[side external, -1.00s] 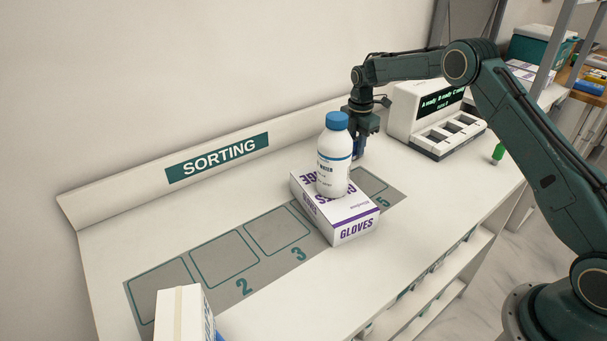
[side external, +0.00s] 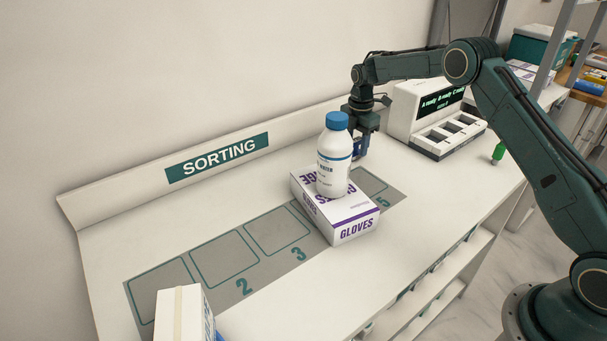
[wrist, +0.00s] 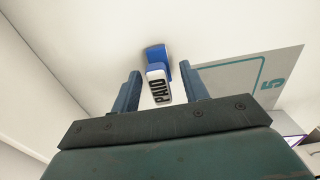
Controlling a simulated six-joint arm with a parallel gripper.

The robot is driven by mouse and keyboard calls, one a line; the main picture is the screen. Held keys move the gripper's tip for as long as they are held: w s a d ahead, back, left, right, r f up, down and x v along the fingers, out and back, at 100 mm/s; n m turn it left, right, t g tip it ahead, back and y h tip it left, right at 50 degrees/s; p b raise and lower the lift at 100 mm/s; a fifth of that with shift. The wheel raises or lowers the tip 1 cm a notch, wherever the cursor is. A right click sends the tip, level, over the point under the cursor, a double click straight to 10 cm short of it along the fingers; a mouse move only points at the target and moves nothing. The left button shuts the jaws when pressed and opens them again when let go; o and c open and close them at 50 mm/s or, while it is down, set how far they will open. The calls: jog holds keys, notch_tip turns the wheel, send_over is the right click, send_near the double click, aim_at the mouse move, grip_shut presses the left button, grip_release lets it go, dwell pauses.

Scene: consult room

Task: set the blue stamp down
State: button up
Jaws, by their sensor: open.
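The blue stamp (wrist: 158,86), with a white "PAID" label, shows in the wrist view between the fingers of my gripper (wrist: 160,72). The fingers are open, with gaps between them and the stamp. The stamp appears to rest on the white counter, beside the grey strip marked 5 (wrist: 285,75). In the side view my gripper (side external: 361,148) is low at the back of the counter, behind the bottle, near square 5. I cannot pick out the stamp from the blue fingers there.
A white bottle with a blue cap (side external: 334,165) stands on a gloves box (side external: 350,222), close in front of my gripper. A white device with a display (side external: 428,115) stands to the right. Squares 2 (side external: 225,260) and 3 (side external: 277,230) are bare. Another box (side external: 182,315) is front left.

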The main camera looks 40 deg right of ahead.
aim_at(357, 139)
notch_tip(357, 139, up, 10)
jog(key=shift+r, duration=0.85)
jog(key=s+a+r+m+t, duration=0.1)
jog(key=s+a+r+m, duration=0.3)
jog(key=s+r, duration=0.45)
jog(key=s+a+r+m+t, duration=0.2)
jog(key=s+a+r+m, duration=0.3)
jog(key=s+r, duration=0.4)
jog(key=s+a+f+m+t, duration=0.1)
jog(key=s+f+m, duration=0.1)
jog(key=s, duration=0.6)
jog(key=s+a+f+m, duration=0.1)
jog(key=s+m, duration=0.3)
jog(key=s, duration=0.4)
jog(key=s+a+f+m+t, duration=0.1)
jog(key=s+a+f+m, duration=0.1)
jog(key=s, duration=0.6)
jog(key=shift+s+f+m+t, duration=0.3)
jog(key=shift+s+f+m, duration=0.1)
jog(key=shift+f+m, duration=0.15)
